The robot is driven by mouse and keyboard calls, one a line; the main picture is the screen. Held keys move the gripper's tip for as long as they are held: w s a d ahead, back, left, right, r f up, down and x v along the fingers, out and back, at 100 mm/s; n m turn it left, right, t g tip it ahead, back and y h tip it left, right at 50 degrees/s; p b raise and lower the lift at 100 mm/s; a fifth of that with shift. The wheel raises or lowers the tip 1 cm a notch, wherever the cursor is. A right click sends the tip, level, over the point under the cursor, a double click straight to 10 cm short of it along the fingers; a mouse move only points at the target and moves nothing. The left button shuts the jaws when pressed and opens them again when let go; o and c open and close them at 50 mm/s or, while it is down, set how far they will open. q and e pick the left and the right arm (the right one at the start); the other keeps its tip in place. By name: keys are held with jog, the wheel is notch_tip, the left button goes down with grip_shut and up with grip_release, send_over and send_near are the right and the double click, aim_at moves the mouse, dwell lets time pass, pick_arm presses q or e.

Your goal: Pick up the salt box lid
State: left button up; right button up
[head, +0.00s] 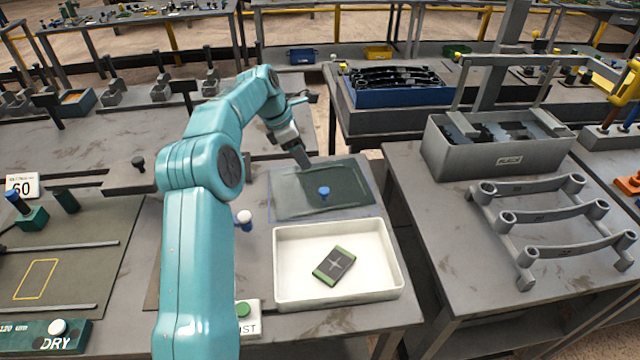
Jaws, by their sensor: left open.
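The salt box lid looks to be the dark, see-through panel (350,204) with a blue knob (323,192) on top. It lies flat on the grey table, just behind a white open box (392,285). A dark block with green ends (335,265) and a pale star mark lies in that box. My left gripper (303,160) is at the far left edge of the lid, pointing down, behind and left of the knob. It is open and not around the knob. I cannot tell whether its tips touch the lid. My right gripper is out of view.
A white knob (244,216) and a green button (243,309) stand beside my left arm, which partly hides the button's label. Right, across a gap, a grey bin (490,160) and a rack of grey bars (550,220) stand on another table. A blue crate (395,97) stands behind.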

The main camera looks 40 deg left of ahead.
pick_arm(q)
send_over(324, 190)
jog(key=s+a, duration=0.1)
jog(key=s, duration=0.1)
notch_tip(324, 190, down, 9)
jog(key=shift+s+f+p, duration=0.1)
jog(key=shift+p, duration=0.35)
jog(key=shift+f, duration=0.25)
jog(key=p+x, duration=0.2)
jog(key=x, duration=0.3)
jog(key=shift+w+f, duration=0.1)
jog(key=shift+w, duration=0.15)
jog(key=shift+w+f, duration=0.1)
jog(key=shift+f, duration=0.15)
jog(key=shift+a, duration=0.1)
grip_shut()
